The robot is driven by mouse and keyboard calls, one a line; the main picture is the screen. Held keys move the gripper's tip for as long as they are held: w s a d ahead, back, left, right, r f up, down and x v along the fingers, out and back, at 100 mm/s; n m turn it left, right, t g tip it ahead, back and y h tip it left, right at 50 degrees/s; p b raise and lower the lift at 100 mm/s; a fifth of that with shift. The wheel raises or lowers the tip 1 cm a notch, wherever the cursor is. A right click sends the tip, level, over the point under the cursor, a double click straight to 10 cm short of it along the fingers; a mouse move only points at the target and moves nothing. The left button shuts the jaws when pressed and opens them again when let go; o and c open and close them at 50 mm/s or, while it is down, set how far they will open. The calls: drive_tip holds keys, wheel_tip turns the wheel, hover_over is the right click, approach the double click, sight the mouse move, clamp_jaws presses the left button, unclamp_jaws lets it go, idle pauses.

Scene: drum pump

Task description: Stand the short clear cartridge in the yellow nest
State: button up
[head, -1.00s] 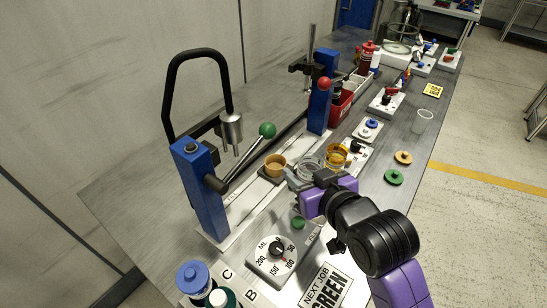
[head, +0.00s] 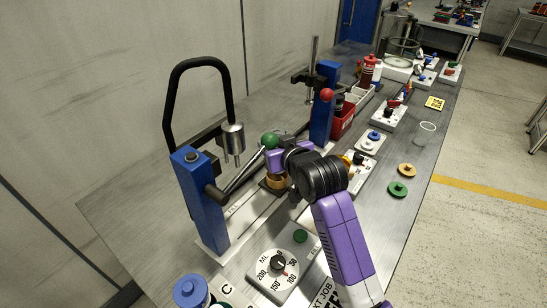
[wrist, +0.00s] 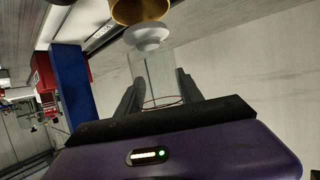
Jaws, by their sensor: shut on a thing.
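My gripper (head: 282,160) is above the yellow nest (head: 275,184), a small tan-yellow cup on the rail beside the near blue post. In the wrist view my fingers (wrist: 156,84) are shut on the clear cartridge (wrist: 153,70), one on each side of its wall. The cartridge has a white stepped end (wrist: 147,38) pointing away from my palm and a thin red line near the palm. The white end overlaps the rim of the nest (wrist: 140,10) in the wrist view; I cannot tell whether they touch. In the head view my gripper hides the cartridge.
The green-knobbed lever (head: 268,140) is close beside my gripper. The press head (head: 233,140) hangs to the left. The far blue post (head: 324,105) and red bin (head: 343,120) stand behind. A dial box (head: 280,268) is in front; a clear cup (head: 426,133) stands right.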

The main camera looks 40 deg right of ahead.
drive_tip(key=shift+f, duration=2.6)
drive_tip(key=o, duration=1.4)
drive_tip(key=shift+f, duration=0.1)
drive_tip(key=shift+c, duration=0.2)
drive_tip(key=shift+s+r, duration=0.15)
drive_tip(key=shift+r, duration=0.05)
drive_tip(key=v, duration=1.1)
drive_tip(key=shift+s, duration=0.4)
drive_tip(key=shift+a+r, duration=0.15)
